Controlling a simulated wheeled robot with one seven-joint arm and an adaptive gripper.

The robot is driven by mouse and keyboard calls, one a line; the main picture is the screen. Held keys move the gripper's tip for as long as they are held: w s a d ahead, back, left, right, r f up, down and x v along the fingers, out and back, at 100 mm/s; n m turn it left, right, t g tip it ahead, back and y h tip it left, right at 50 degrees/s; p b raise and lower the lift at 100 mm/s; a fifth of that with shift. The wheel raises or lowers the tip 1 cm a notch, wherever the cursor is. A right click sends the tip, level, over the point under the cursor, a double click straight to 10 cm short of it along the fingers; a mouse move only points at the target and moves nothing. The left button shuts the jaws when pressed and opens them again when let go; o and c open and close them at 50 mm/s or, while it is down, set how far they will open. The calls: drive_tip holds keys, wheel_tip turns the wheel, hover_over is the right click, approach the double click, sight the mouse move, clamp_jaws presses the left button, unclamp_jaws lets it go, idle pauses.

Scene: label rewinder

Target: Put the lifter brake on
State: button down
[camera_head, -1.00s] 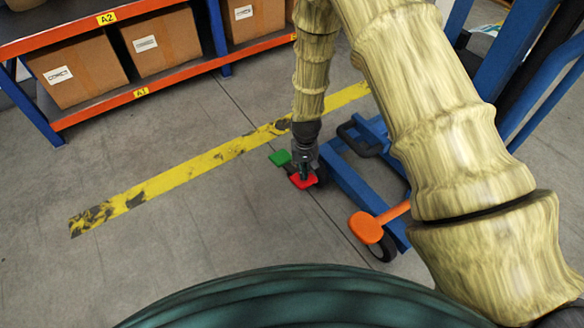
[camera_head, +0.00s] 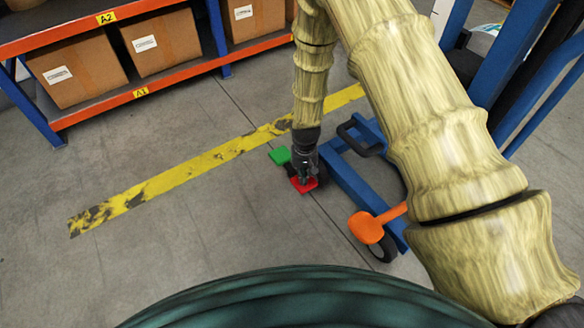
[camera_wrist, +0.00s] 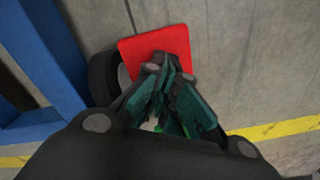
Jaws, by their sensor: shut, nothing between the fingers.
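The lifter (camera_head: 352,185) is a blue wheeled frame at the right of the head view. At its near-left corner is a brake with a red pedal (camera_head: 304,186) and a green pedal (camera_head: 280,156), beside a dark wheel. My gripper (camera_head: 304,178) points down at the red pedal, its fingers shut and empty. In the wrist view the red pedal (camera_wrist: 150,45) lies just beyond the closed fingertips (camera_wrist: 166,62), which overlap its lower edge. I cannot tell whether they touch it. The green pedal is mostly hidden behind the fingers there.
An orange pedal (camera_head: 366,227) sits at another wheel of the lifter, nearer to me. A black loop handle (camera_head: 361,137) is above the frame. A shelf (camera_head: 150,90) with cardboard boxes stands at the back left. The floor with a yellow stripe (camera_head: 190,176) is clear.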

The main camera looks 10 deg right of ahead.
drive_tip(key=shift+f, duration=0.5)
drive_tip(key=shift+r, duration=0.1)
wheel_tip(320, 180, up, 9)
drive_tip(key=p, duration=0.7)
drive_tip(key=shift+p, duration=0.4)
